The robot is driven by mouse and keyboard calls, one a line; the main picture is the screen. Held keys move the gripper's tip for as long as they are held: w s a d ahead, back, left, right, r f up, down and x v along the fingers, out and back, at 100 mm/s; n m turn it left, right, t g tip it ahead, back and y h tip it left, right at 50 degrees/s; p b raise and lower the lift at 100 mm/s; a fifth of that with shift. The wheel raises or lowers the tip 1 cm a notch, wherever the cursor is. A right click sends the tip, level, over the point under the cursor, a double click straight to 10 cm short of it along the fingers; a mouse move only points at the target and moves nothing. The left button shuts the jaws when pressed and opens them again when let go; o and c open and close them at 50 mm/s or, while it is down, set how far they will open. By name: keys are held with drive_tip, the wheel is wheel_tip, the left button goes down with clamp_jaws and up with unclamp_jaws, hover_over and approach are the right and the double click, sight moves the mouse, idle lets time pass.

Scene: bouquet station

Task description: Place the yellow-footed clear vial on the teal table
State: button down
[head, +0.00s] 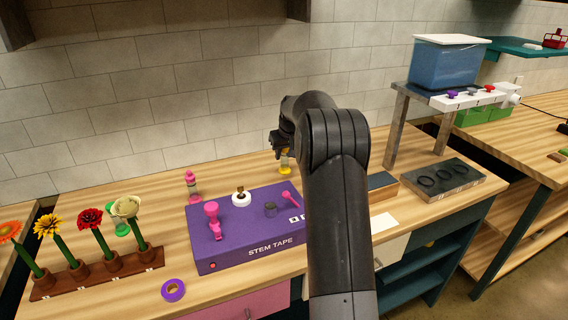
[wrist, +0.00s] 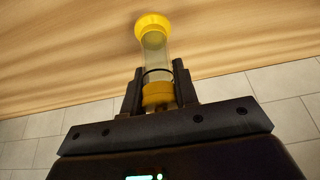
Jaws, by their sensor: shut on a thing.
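My gripper (wrist: 158,88) is shut on the yellow-footed clear vial (wrist: 154,45), which has a clear body and yellow at both ends. In the wrist view the vial points away from the fingers, with the wooden surface behind its far end. In the head view the vial (head: 285,163) shows just left of my arm, below my gripper (head: 281,148), near the back of the wooden bench; whether it touches the bench I cannot tell. The teal table (head: 512,46) is at the far upper right, with a white item and a red item on it.
A purple stem tape box (head: 228,247) with small tools on top is left of my arm. A flower rack (head: 95,274) is at front left. A stand with a blue tank (head: 447,66) and a dark tray with round holes (head: 472,187) are between my arm and the teal table.

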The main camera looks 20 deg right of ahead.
sight(284, 162)
drive_tip(key=shift+f, duration=1.9)
drive_tip(key=shift+f, duration=0.1)
drive_tip(key=c, duration=1.1)
unclamp_jaws()
drive_tip(key=shift+f, duration=0.1)
